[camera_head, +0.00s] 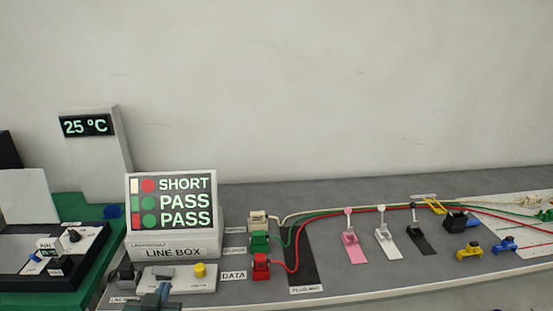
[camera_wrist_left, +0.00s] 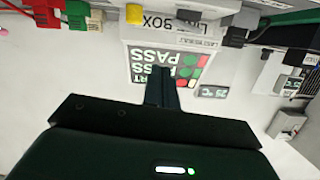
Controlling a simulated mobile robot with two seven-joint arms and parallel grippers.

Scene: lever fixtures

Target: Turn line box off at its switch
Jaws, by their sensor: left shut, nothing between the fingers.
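The line box (camera_head: 170,252) is a white housing with a screen (camera_head: 171,202) reading SHORT, PASS, PASS beside coloured dots. In front of it is a low white control base (camera_head: 205,284) with a yellow button (camera_head: 199,269) and a grey switch-like part (camera_head: 160,273). My left gripper (camera_head: 160,291) is at the bottom edge, just in front of this base. Its fingers are shut and empty; contact with the base cannot be told. In the left wrist view, the shut fingers (camera_wrist_left: 160,84) overlap the upside-down screen (camera_wrist_left: 190,68); the yellow button (camera_wrist_left: 134,14) is above them.
White, green and red plugs (camera_head: 260,266) with cables stand right of the box. Pink, white and black levers (camera_head: 417,233) stand further right. A dark block (camera_head: 125,273) is left of the base. A green mat with a black tray (camera_head: 45,285) lies at far left.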

